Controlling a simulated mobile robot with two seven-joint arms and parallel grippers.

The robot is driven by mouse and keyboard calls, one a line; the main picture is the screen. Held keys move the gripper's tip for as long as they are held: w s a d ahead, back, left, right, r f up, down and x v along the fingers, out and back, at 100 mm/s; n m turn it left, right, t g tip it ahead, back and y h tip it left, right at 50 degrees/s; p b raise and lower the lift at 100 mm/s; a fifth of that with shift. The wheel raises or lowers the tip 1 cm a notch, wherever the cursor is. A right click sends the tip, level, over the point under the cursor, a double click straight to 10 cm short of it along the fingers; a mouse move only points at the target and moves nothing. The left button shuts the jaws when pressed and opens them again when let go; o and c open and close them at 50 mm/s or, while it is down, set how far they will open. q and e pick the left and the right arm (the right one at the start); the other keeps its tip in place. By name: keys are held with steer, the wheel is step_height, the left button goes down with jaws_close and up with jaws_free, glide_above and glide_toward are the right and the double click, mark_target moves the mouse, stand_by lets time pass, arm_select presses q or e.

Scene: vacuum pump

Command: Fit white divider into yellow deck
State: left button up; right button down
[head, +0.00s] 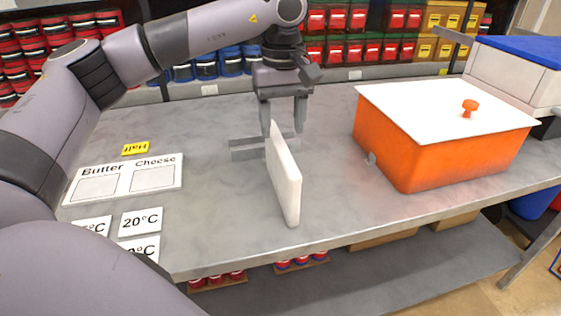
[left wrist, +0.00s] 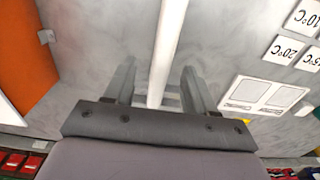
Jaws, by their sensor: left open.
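The white divider (head: 284,178) is a thin panel standing on edge on the grey table, by a low grey holder (head: 245,149). My left gripper (head: 284,116) points down over the divider's far end. Its fingers are open. In the left wrist view the divider (left wrist: 168,48) runs between the two fingers (left wrist: 153,84), with gaps at both sides. I cannot tell how the divider sits in the holder. No yellow deck can be made out; the only yellow thing on the table is a small label (head: 135,149). My right gripper is not in view.
An orange box (head: 435,160) with a white lid stands to the right of the divider. A Butter and Cheese board (head: 124,179) and temperature cards (head: 140,222) lie at the left. A blue-topped white case (head: 510,75) is at the back right. Table around the divider is bare.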

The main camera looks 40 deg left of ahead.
mark_target(281, 143)
arm_select(q)
steer(key=f, duration=0.5)
steer(key=shift+s+f+p, duration=0.2)
steer(key=shift+s+p, duration=0.15)
steer(key=shift+s, duration=0.05)
steer(key=shift+c, duration=0.3)
jaws_close()
